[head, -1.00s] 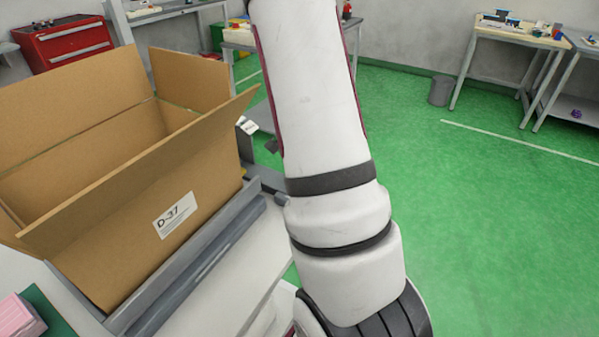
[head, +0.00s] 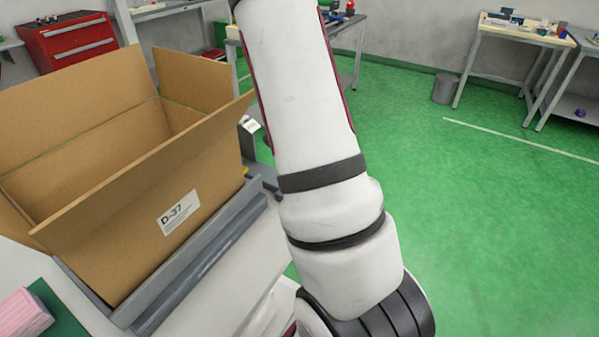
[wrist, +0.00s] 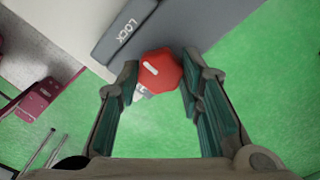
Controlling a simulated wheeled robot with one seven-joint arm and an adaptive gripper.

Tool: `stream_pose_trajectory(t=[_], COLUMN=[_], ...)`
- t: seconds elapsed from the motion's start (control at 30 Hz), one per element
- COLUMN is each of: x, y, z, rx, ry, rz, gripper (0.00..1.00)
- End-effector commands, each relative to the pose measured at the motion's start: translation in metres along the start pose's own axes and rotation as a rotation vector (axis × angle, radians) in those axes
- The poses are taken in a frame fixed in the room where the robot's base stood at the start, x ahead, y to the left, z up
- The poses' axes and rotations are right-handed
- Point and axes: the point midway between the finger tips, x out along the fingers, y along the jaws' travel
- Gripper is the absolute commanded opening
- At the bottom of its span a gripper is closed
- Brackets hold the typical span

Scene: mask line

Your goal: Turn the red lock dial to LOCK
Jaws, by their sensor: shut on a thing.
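The red lock dial (wrist: 158,72) is an eight-sided knob with a short white mark on its face, in the middle of the wrist view. The word LOCK is printed on the dark grey panel (wrist: 170,22) just above and to the left of it. My gripper (wrist: 160,84) has its two teal-padded fingers on either side of the dial and is shut on it. The white mark slants and does not point straight at the word. In the head view my arm hides other things, and neither dial nor gripper shows.
An open cardboard box (head: 180,205) labelled D-37 sits on a grey-railed white table at the left. Pink items (head: 22,313) lie at the lower left corner. A red drawer cabinet (head: 72,42) and workbenches stand behind. Green floor (head: 490,210) at the right is clear.

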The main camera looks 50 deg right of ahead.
Motion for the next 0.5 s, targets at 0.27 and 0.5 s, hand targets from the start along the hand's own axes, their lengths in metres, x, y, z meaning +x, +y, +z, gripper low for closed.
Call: stream_pose_trajectory(t=[0.27, 0.5], x=[0.0000, -0.0001], y=[-0.0006, -0.0002], z=[0.0002, 0.0000], rx=[0.001, 0.000], ry=[-0.001, 0.000], rz=[-0.002, -0.001], gripper=[0.54, 0.54])
